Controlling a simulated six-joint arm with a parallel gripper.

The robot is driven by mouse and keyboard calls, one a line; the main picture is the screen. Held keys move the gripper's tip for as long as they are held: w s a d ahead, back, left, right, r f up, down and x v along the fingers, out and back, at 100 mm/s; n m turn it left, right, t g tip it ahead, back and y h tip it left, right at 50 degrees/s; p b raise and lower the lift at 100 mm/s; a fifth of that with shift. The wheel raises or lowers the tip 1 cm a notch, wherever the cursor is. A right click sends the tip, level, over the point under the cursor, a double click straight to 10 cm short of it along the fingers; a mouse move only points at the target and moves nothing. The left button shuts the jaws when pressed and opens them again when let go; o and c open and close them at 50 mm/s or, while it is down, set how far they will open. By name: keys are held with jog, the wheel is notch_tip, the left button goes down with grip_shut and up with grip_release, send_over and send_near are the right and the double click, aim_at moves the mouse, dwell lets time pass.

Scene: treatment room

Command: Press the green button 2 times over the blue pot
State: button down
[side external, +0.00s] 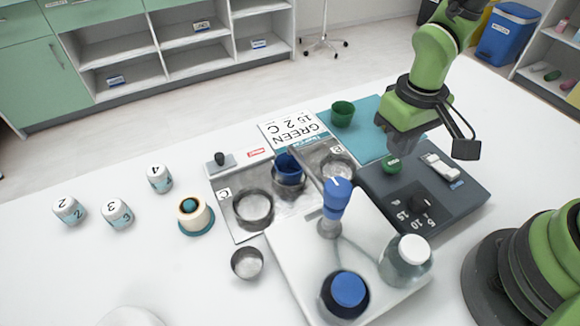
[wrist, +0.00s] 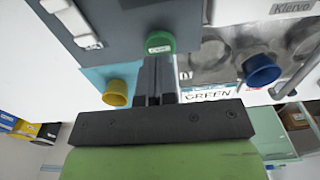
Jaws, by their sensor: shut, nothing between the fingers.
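The green button (side external: 391,163) is a round cap on a dark grey control box. It also shows in the wrist view (wrist: 160,43), just beyond my fingertips. My gripper (side external: 401,146) is shut and empty, pointing down close above the button; I cannot tell whether it touches. In the wrist view its closed fingers (wrist: 156,62) end beside the button. The blue pot (side external: 289,167) stands upright in the middle ring of the metal plate (side external: 236,178), left of the control box. It is also at the right in the wrist view (wrist: 262,70).
A green pot (side external: 342,112) and a yellow pot (wrist: 117,92) are by the teal mat.

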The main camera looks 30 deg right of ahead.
aim_at(393, 162)
jog(key=shift+f, duration=0.15)
jog(key=shift+f, duration=1.65)
jog(key=shift+r, duration=1.8)
notch_tip(393, 162, up, 6)
jog(key=shift+r, duration=0.1)
